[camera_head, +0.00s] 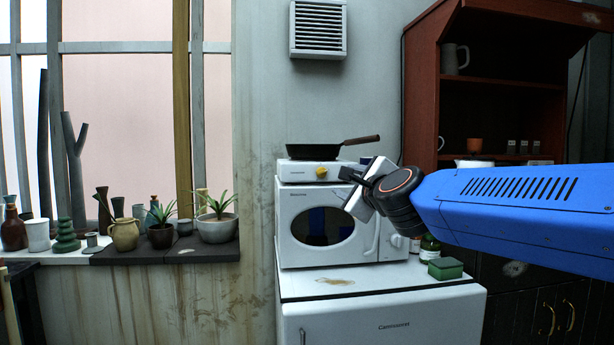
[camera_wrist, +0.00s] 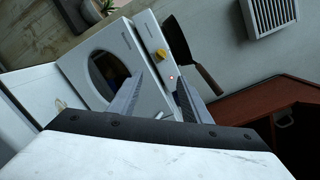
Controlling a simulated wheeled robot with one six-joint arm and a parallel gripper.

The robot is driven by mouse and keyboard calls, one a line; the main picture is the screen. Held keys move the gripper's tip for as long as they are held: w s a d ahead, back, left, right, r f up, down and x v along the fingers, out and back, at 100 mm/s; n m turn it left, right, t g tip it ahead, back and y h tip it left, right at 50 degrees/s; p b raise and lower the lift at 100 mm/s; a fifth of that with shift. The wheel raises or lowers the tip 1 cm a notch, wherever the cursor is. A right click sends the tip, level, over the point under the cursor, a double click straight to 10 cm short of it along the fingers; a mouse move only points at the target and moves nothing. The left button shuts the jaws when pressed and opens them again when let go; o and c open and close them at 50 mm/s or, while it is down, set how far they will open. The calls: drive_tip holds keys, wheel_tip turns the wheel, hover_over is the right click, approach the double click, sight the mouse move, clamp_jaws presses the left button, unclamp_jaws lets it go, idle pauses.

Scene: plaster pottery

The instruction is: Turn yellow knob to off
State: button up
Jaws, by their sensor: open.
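The yellow knob (camera_head: 321,171) sits on the front face of a small white hot plate (camera_head: 296,172). The knob also shows in the wrist view (camera_wrist: 161,54), just beyond the fingertips. My gripper (camera_head: 349,178) is to the right of the knob in the head view, its jaws apart and empty. In the wrist view my gripper (camera_wrist: 160,78) has one finger on each side, with the knob above the gap and apart from the fingers. The knob's pointer and markings are too small to read.
A dark pan (camera_head: 314,151) with a brown handle rests on the hot plate. The hot plate stands on a white microwave (camera_head: 287,225), which stands on a white fridge (camera_head: 380,315). A green sponge-like block (camera_head: 446,268) and bottle are at right. Potted plants line the windowsill.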

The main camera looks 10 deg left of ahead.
approach(323, 173)
drive_tip(key=x, duration=0.8)
drive_tip(key=shift+w+a, duration=0.1)
drive_tip(key=shift+w, duration=0.25)
drive_tip(key=shift+c, duration=0.6)
drive_tip(key=c, duration=0.9)
